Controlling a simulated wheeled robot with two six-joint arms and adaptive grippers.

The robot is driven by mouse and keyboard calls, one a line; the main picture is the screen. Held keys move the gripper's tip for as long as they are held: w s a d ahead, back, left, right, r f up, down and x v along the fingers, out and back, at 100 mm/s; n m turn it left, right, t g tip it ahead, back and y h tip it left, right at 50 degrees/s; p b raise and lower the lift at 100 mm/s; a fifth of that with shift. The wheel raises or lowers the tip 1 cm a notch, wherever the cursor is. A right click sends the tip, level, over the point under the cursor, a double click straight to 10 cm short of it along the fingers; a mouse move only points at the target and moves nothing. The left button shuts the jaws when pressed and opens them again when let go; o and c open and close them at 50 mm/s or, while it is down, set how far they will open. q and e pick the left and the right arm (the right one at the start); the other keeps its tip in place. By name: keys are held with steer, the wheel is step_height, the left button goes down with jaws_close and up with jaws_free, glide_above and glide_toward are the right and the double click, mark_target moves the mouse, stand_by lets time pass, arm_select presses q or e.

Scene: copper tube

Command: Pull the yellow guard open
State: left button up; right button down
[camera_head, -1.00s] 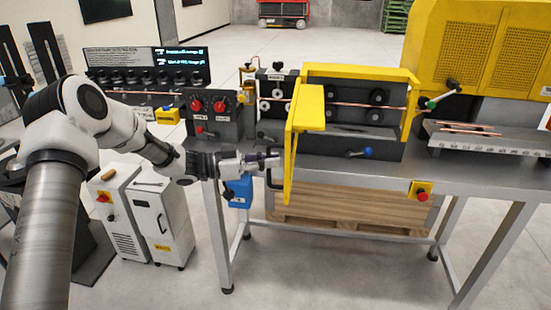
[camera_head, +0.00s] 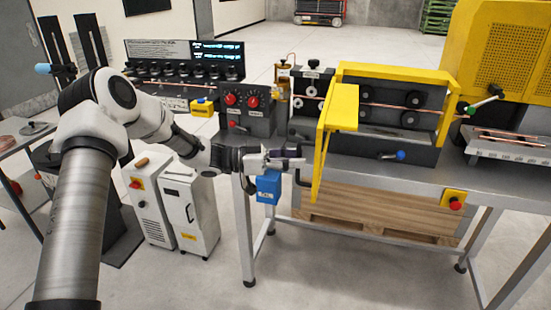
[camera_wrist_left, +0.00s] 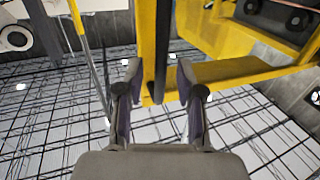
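The yellow guard (camera_head: 322,150) stands swung out toward me from the machine's front, its panel almost edge-on in the head view. It also shows in the left wrist view (camera_wrist_left: 146,40). A dark bar handle (camera_head: 299,178) is on its left face. My left gripper (camera_head: 297,158) is at the handle. In the left wrist view my left gripper (camera_wrist_left: 160,72) has its two fingers apart, with the handle (camera_wrist_left: 161,55) running between them. A gap shows on both sides of the handle. My right gripper is in neither view.
The steel table (camera_head: 420,176) carries the roller machine, with a blue-knobbed lever (camera_head: 400,155) right of the guard. A blue box (camera_head: 268,188) hangs below my gripper. A white cabinet (camera_head: 187,212) stands at lower left. The floor before the table is clear.

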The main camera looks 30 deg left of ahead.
arm_select(q)
steer(key=v, duration=1)
steer(key=shift+s+a, duration=0.2)
steer(key=shift+a, duration=0.05)
